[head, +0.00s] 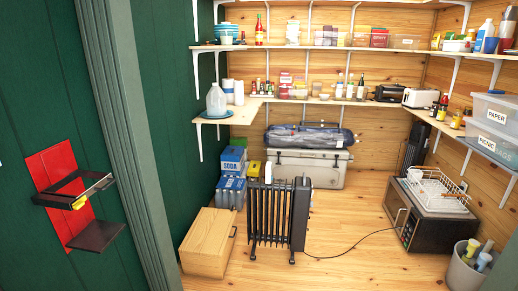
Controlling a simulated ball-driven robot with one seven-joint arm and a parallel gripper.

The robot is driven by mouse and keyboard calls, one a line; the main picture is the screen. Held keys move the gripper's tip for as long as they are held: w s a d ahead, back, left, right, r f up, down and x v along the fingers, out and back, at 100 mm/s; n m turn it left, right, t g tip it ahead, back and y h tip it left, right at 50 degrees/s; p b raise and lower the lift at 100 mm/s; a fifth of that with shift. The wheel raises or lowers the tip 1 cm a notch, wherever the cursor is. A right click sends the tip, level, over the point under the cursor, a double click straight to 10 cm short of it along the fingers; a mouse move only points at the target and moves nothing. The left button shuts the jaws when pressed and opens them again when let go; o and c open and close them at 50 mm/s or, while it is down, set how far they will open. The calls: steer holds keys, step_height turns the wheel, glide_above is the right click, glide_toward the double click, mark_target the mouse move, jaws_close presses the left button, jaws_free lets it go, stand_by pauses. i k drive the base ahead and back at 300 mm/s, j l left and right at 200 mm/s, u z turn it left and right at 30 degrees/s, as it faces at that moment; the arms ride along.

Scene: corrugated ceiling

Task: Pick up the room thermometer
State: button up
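A small pale upright object (268,172) stands at the top of the black oil heater (272,215), near the middle of the head view. It may be the room thermometer, but it is too small to tell. I cannot make out any other thing that is clearly a thermometer. My gripper is not in view.
A wooden cabinet (208,243) stands left of the heater, and a dark microwave (430,222) with a white dish rack stands right. The heater's cord crosses the floor (345,262). Shelves line the walls. A door frame (122,130) and red wall panel (52,165) are at left.

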mark_target(269, 164)
steer(key=i, duration=1.95)
steer(key=i+u, duration=0.1)
steer(key=i, duration=0.55)
steer(key=i+l+u, duration=0.1)
steer(key=i, duration=0.55)
steer(key=i+l+u, duration=0.1)
steer(key=i, duration=0.5)
steer(key=l, duration=0.1)
